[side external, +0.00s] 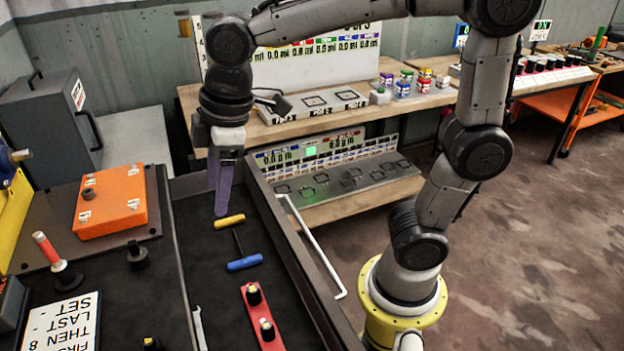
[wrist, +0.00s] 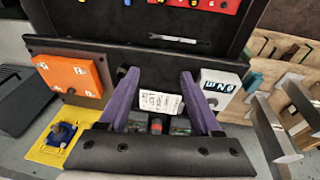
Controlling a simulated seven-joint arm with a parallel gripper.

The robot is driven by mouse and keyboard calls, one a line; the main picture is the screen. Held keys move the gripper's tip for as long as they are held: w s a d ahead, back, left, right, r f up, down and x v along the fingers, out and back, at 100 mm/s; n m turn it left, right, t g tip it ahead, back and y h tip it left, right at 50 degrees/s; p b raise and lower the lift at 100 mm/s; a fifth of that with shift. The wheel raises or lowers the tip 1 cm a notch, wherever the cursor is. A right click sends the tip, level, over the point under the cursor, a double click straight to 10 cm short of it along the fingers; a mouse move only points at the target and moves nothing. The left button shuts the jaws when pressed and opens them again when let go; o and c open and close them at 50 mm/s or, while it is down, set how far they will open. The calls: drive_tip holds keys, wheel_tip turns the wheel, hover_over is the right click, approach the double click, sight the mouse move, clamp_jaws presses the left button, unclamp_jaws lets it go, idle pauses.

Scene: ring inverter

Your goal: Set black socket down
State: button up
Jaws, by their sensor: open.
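A black socket-like cylinder (side external: 138,256) stands upright on the dark board, just below the orange box. Another black piece (side external: 152,343) shows only in part at the bottom edge; I cannot tell which is the task's socket. My gripper (side external: 221,208) points down over the dark tray, to the right of the orange box and well apart from the upright black piece. In the wrist view its two purple fingers (wrist: 158,78) are spread, with nothing held between them.
The orange box (side external: 110,202) lies left of my gripper. A yellow-and-blue-ended tool (side external: 237,240), a wrench (side external: 199,328) and a red rail (side external: 262,317) lie in the tray. A red-handled tool (side external: 55,258) stands at left beside a printed card (side external: 62,325). The tray has a raised rim (side external: 285,235).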

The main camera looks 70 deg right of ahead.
drive_tip(key=s+d+f+m+t, duration=0.2)
drive_tip(key=s+d+m, duration=0.7)
drive_tip(key=s, duration=0.5)
drive_tip(key=shift+d+f+t+h, duration=0.2)
drive_tip(key=shift+d+t+h, duration=0.2)
drive_tip(key=shift+d+t, duration=0.1)
